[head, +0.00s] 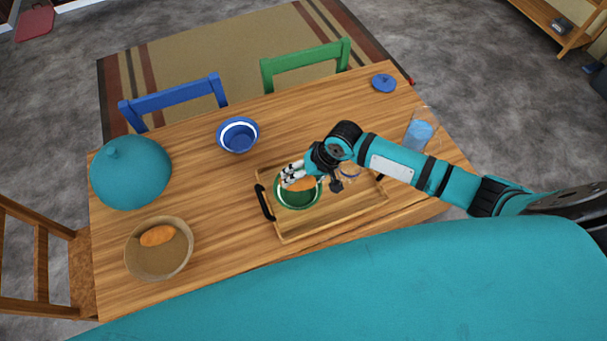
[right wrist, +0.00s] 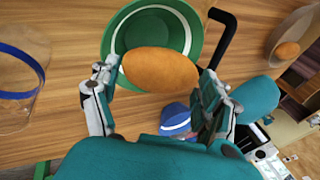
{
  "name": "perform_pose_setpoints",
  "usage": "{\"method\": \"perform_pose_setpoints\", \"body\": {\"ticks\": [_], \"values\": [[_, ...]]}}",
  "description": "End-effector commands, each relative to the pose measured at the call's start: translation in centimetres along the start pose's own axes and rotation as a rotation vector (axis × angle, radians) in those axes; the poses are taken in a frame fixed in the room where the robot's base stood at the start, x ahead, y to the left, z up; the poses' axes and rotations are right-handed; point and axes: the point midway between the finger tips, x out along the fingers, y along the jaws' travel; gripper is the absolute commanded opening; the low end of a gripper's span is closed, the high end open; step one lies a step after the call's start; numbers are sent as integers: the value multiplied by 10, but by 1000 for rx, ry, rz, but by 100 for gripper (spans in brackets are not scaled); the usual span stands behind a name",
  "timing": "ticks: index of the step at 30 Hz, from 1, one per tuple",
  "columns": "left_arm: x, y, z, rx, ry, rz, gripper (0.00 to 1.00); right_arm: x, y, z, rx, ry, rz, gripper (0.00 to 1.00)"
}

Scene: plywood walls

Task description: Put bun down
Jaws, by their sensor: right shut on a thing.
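My right gripper (head: 294,175) is shut on an orange-brown bun (head: 301,184). In the right wrist view the bun (right wrist: 160,69) sits between the two fingers (right wrist: 160,80). It is over a green bowl (head: 297,200) with a white ring, which also shows behind the bun in the right wrist view (right wrist: 192,20). I cannot tell whether the bun touches the bowl. The green bowl stands in the left part of a wooden tray (head: 330,221) with black handles. A second bun (head: 157,235) lies in a wide brown bowl (head: 183,262) at the table's left. My left gripper is not in view.
A blue bowl (head: 238,136) stands behind the tray, and a teal lidded dome (head: 131,173) stands at the left. A clear container with blue contents (head: 418,134) and a blue lid (head: 383,83) are at the right. Chairs (head: 177,98) line the far edge.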

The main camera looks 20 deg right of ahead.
Motion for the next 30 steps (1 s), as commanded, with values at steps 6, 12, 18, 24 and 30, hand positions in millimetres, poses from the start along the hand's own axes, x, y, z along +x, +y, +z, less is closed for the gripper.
{"method": "perform_pose_setpoints", "body": {"ticks": [6,12,18,24,30], "values": [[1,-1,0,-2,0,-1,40,2,1,0,0,0,0,29],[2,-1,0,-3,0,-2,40,8,3,1,1,-1,0,29],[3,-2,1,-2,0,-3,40,11,4,2,1,0,1,29],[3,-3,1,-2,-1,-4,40,11,4,2,0,0,1,99],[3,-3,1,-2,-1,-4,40,11,4,2,0,0,1,100]]}}
